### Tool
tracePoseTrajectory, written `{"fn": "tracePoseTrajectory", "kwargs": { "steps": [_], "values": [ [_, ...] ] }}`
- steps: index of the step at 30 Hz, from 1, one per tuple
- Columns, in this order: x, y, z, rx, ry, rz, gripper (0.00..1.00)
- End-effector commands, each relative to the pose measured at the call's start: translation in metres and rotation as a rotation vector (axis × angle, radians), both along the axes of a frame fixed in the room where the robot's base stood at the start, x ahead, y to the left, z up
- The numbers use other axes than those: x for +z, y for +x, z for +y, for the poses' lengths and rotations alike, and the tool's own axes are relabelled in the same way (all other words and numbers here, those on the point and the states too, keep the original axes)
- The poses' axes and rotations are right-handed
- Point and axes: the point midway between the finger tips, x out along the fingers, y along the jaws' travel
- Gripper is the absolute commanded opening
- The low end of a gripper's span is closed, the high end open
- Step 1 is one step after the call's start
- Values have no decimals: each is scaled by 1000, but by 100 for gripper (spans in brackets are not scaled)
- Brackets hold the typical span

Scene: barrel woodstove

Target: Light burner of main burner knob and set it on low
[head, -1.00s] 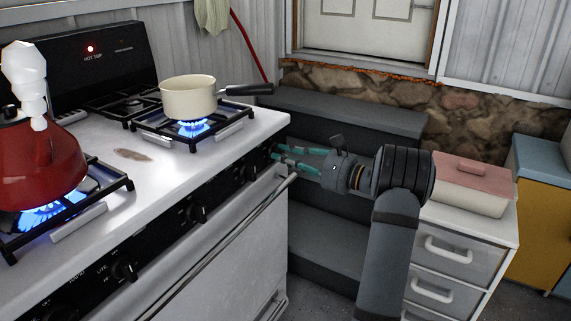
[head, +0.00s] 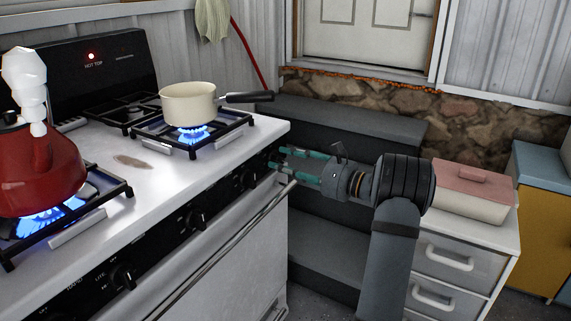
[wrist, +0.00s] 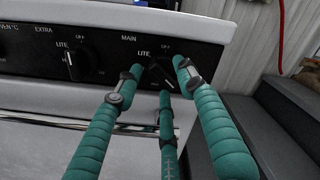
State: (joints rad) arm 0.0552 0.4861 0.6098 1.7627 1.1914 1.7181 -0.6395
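The main burner knob (wrist: 158,73) is a black knob on the stove's dark front panel, under the labels "MAIN", "LITE" and "OFF" in the wrist view. The fingers partly cover it, and I cannot read its exact setting. My gripper (wrist: 160,75) has teal fingers spread around the knob, and I cannot tell whether any touches it. In the head view my gripper (head: 277,158) is at the right end of the panel with its fingers apart. A blue flame (head: 194,133) burns under the cream saucepan (head: 188,105).
A red kettle (head: 40,170) stands over another blue flame at the left. The oven handle (head: 240,235) runs below the knobs. Grey steps (head: 345,118) lie behind my gripper. A drawer cabinet (head: 445,256) with a pink-lidded box (head: 468,190) stands at the right.

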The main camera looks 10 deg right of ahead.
Motion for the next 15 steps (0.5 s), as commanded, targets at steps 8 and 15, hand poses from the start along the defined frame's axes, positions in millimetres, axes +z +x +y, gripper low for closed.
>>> {"fn": "tracePoseTrajectory", "kwargs": {
  "steps": [8, 15],
  "values": [
    [0, -4, -7, -3, 1, 0, 39],
    [0, -34, -40, -6, 0, 0, 39]
  ]
}}
